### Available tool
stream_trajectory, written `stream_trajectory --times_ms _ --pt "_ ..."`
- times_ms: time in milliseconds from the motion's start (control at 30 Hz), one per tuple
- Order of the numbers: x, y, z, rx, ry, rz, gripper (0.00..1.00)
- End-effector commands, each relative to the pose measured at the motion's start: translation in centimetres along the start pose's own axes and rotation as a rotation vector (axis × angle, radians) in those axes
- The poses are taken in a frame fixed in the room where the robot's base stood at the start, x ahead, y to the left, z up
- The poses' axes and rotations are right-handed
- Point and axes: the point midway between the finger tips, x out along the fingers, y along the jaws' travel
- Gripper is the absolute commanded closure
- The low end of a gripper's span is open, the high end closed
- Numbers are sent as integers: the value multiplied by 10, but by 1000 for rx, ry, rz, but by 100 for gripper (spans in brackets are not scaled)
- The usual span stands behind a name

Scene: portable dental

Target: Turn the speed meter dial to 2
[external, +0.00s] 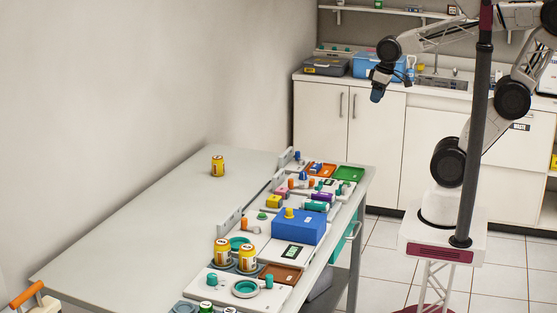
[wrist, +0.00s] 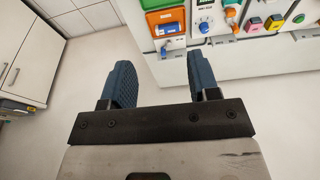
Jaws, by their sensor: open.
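The speed meter dial cannot be told for certain among several small knobs. In the wrist view, a blue knob (wrist: 204,27) sits on a white panel below a dark display, at the upper right. Another small blue knob (wrist: 163,51) is at the panel's near edge. Any markings are too small to read. My gripper (external: 377,92) is raised in the external view, apart from the panels and to their upper right. In the wrist view my gripper (wrist: 160,74) is open, with nothing between its two blue fingers.
The long grey table (external: 130,230) carries panels, yellow cans (external: 217,167), a blue box (external: 299,225) and a green tray (external: 348,173). An orange tray (wrist: 151,19) is near the gripper in the wrist view. White cabinets (external: 350,118) stand behind. The table's left part is mostly clear.

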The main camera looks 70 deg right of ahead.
Motion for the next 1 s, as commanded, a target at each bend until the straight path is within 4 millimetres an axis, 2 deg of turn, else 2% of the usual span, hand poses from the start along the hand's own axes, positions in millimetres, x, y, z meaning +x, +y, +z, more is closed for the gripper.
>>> stream_trajectory --times_ms 267,467,1000 --pt "11 -6 -18 15 -20 -4 45" --pt "31 -15 -45 41 -46 -8 45" --pt "108 -53 -118 122 -126 -8 45"
